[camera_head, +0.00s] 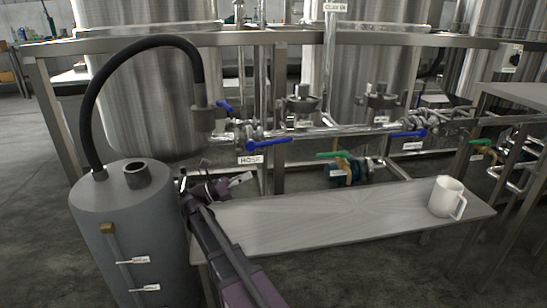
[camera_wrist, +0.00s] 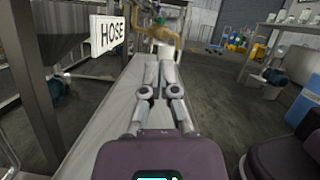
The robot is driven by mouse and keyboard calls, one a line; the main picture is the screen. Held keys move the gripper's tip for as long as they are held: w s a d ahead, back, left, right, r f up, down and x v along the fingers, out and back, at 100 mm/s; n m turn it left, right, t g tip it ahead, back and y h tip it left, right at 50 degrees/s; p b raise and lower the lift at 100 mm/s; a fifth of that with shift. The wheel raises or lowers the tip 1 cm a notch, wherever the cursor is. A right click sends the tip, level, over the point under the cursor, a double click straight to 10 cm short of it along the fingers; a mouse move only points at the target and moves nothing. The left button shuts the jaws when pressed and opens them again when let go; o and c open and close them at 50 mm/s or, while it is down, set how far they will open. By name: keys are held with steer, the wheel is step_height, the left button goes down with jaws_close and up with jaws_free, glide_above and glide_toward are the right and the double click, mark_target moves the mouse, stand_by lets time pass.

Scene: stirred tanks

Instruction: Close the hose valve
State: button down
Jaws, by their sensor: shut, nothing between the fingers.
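The hose valve's blue lever (camera_head: 264,143) lies nearly level on the pipework in the head view, pointing right. A white HOSE label (camera_head: 250,159) hangs just below it. The label also shows at upper left in the wrist view (camera_wrist: 107,33), but I cannot make out the lever there. My gripper (camera_head: 242,179) is below and slightly left of the label, above the bench's left end, apart from the lever. In the wrist view its fingers (camera_wrist: 160,58) are together and empty. A black hose (camera_head: 130,62) arches from the grey cylinder to a fitting left of the valve.
The grey cylinder (camera_head: 130,235) stands close left of my arm. A white mug (camera_head: 443,196) stands on the bench's (camera_head: 330,219) right end. Other blue levers (camera_head: 408,134) and green-handled valves (camera_head: 331,155) sit nearby. Steel tanks and frame rails stand behind. The middle of the bench is clear.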

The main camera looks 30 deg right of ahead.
mark_target(273, 142)
steer(key=shift+d+r, duration=0.1)
stand_by(0.3)
steer(key=s+d+r+p, duration=0.1)
steer(key=d+r+p, duration=0.6)
steer(key=d, duration=0.1)
steer(key=shift+d, duration=0.4)
stand_by(0.3)
steer(key=shift+s+r, duration=0.1)
steer(key=shift+r, duration=0.05)
